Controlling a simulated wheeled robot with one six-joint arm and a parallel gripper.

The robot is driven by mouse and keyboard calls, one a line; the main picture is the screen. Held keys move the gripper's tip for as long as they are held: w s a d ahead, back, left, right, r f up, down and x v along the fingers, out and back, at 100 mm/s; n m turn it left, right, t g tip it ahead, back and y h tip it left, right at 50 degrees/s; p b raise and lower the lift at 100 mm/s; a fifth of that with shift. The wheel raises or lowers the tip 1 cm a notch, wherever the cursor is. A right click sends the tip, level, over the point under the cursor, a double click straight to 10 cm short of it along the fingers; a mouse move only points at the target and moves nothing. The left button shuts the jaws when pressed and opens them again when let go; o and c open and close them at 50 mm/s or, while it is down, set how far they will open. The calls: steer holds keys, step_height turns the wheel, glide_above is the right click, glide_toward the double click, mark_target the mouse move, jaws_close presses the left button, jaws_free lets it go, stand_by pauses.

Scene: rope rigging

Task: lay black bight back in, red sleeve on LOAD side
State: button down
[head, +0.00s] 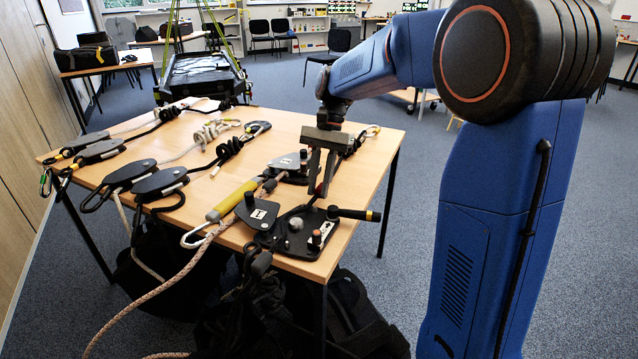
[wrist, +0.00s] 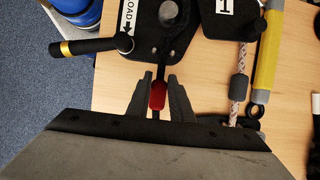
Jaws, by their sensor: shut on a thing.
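My gripper (head: 321,190) is over the front right of the table. In the wrist view its fingers (wrist: 158,95) are shut on the red sleeve (wrist: 158,94) of the black rope (wrist: 161,72). The rope runs from the sleeve to the open black descender plate (wrist: 150,38); its path around the dark round part there is unclear. The white LOAD label (wrist: 128,16) is on the plate, left of the rope, its arrow pointing toward the handle's pivot. The descender (head: 267,239) lies near the table's front edge, its black handle (head: 355,214) sticking out right. Its side plate marked 1 (wrist: 222,14) is swung aside.
A speckled rope (wrist: 238,60) with a grey sleeve (wrist: 239,88) runs beside a yellow tool (wrist: 267,52). A pulley (head: 288,164) lies behind the descender. Several pulleys and rope bundles cover the table's left. Bare wood (head: 340,240) shows at the right front. Black bags (head: 340,310) stand below.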

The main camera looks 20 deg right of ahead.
steer(key=shift+f, duration=0.35)
steer(key=c, duration=1.5)
jaws_free()
steer(key=v, duration=1.7)
steer(key=shift+r, duration=0.2)
